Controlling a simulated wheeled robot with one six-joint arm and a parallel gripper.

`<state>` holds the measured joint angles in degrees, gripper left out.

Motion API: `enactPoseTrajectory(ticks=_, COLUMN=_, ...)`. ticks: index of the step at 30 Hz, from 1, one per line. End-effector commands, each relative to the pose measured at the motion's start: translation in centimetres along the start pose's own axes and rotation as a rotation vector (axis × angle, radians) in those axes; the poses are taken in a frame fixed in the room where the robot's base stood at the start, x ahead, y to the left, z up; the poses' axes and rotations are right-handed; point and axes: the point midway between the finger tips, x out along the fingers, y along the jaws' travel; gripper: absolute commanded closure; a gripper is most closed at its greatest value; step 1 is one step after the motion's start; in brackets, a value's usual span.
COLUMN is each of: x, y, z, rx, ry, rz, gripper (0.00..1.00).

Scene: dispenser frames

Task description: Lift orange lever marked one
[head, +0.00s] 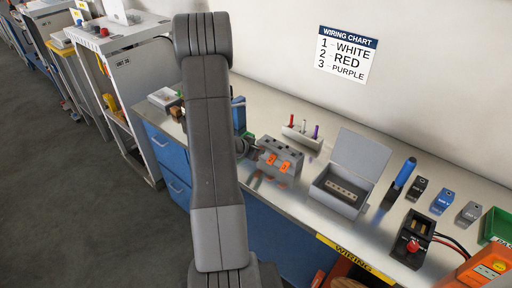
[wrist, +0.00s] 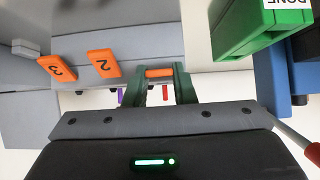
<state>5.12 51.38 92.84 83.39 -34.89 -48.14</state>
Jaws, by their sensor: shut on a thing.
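The grey dispenser block (head: 279,158) stands on the bench, partly behind my arm in the head view. Two orange levers show on its front there, and the wrist view shows them as the lever marked 2 (wrist: 104,64) and the lever marked 3 (wrist: 57,68). A third orange lever (wrist: 159,72) lies in line with them, between the green fingers of my gripper (wrist: 160,86). My gripper is shut on this lever. Its number is hidden from view; its place beside 2 fits lever one. My arm mostly hides the gripper in the head view.
A white holder (head: 302,136) with coloured wires stands behind the block. A grey open-lidded box (head: 338,190) is to its right. A green bin marked DONE (wrist: 245,30) is close beside my gripper. A wiring chart (head: 346,54) hangs on the wall.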

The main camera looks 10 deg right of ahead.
Motion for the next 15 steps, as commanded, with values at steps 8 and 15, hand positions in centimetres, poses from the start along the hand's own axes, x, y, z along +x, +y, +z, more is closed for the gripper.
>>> enactPoseTrajectory(ticks=8, x=-0.05, y=0.04, z=-0.73, rx=0.008, ry=-0.127, rz=0.0, gripper=0.99)
enactPoseTrajectory(ticks=15, x=-0.06, y=0.07, z=-1.09, rx=0.008, ry=-0.231, rz=0.001, gripper=0.99)
